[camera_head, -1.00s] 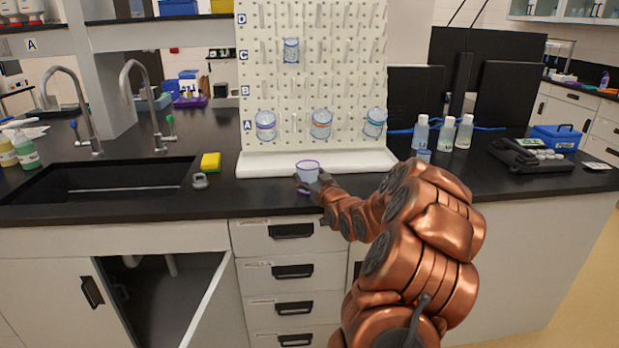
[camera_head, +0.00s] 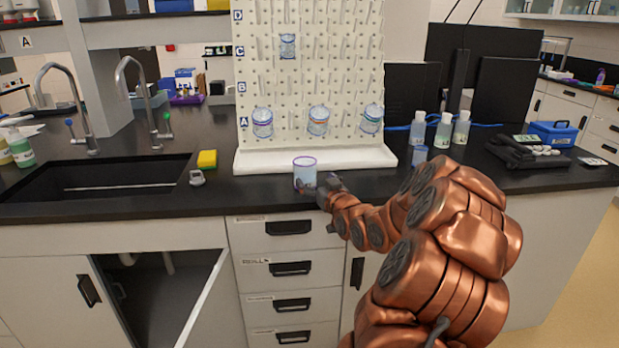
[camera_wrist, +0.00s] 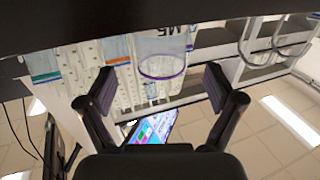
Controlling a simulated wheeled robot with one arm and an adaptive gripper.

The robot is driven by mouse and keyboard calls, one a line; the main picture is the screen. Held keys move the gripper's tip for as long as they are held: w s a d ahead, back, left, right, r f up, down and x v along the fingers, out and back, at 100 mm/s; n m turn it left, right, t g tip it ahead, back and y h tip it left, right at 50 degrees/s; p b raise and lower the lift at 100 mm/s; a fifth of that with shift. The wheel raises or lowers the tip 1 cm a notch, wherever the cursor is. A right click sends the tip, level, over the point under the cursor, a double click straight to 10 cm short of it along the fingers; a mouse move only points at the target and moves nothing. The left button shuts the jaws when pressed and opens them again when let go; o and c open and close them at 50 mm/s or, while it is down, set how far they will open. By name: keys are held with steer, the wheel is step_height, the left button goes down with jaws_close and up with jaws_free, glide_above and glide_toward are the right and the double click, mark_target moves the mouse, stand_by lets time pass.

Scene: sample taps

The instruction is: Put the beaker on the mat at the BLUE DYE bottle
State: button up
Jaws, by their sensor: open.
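A clear beaker with a purple rim (camera_head: 305,170) stands upright near the front edge of the black counter, before the white pegboard base. It shows large and upside down in the wrist view (camera_wrist: 162,52), with its lower part cut off by a dark surface. My gripper (camera_head: 318,190) is at its front right. The gripper is open in the wrist view (camera_wrist: 160,78), one finger on each side of the beaker in the picture; no contact shows. Several bottles (camera_head: 442,131) stand at the counter's right; their labels are unreadable. I cannot make out a mat.
Beakers with coloured bands (camera_head: 318,121) hang on the pegboard (camera_head: 305,85). A small blue vessel (camera_head: 419,155) stands before the bottles. A yellow sponge (camera_head: 207,159) lies left, beside the sink (camera_head: 90,180). A black device (camera_head: 512,152) and blue box (camera_head: 553,133) stand far right.

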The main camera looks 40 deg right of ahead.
steer(key=v, duration=0.6)
steer(key=shift+a, duration=0.1)
